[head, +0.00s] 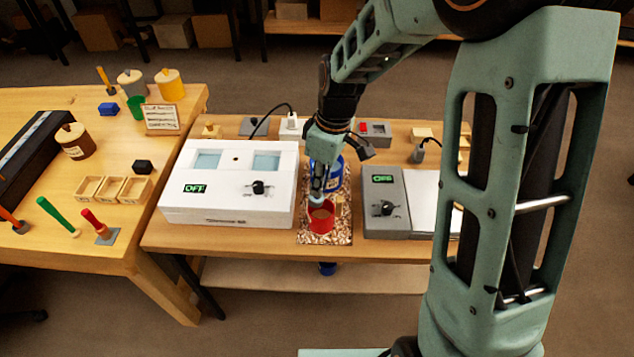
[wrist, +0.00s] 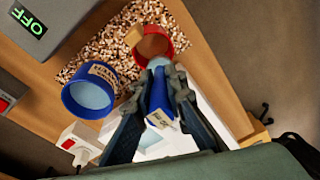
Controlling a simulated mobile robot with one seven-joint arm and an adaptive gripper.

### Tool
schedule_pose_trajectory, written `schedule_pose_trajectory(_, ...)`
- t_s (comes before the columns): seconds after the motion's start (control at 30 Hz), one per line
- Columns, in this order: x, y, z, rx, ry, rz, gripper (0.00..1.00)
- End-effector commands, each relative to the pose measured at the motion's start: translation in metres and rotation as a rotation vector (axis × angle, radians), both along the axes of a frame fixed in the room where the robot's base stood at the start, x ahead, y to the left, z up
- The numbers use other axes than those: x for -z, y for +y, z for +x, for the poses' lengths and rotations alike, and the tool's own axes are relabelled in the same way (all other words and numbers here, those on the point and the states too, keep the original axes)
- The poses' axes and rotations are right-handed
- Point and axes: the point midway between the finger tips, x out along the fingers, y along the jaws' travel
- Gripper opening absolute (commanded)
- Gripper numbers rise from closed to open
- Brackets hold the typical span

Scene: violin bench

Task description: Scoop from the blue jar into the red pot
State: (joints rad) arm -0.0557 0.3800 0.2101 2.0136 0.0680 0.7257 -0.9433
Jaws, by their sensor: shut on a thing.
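The red pot (head: 321,217) stands on a speckled mat near the front of the bench; in the wrist view the red pot (wrist: 170,52) shows a brown inside. The blue jar (head: 337,181) stands just behind it, partly hidden by my gripper. In the wrist view the blue jar (wrist: 72,101) is open, labelled, with pale blue inside. My gripper (wrist: 161,80) is shut on a blue scoop handle (wrist: 159,97). The scoop's pale blue end (wrist: 158,62) is at the red pot's near rim; I cannot tell whether it touches. My gripper (head: 318,190) is above the pot in the head view.
A white box (head: 228,212) with an OFF display stands left of the mat (head: 340,233), and a grey device (head: 385,218) reading OFF stands right. A white socket (head: 291,127) with a cable is behind. Another table (head: 120,235) at left holds jars, trays and tools.

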Motion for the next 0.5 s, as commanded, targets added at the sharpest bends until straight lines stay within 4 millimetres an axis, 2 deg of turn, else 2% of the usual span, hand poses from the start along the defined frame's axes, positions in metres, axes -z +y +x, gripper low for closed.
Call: schedule_pose_trajectory(0.5,0.013,-0.016,0.001,0.006,-0.003,0.309,0.00)
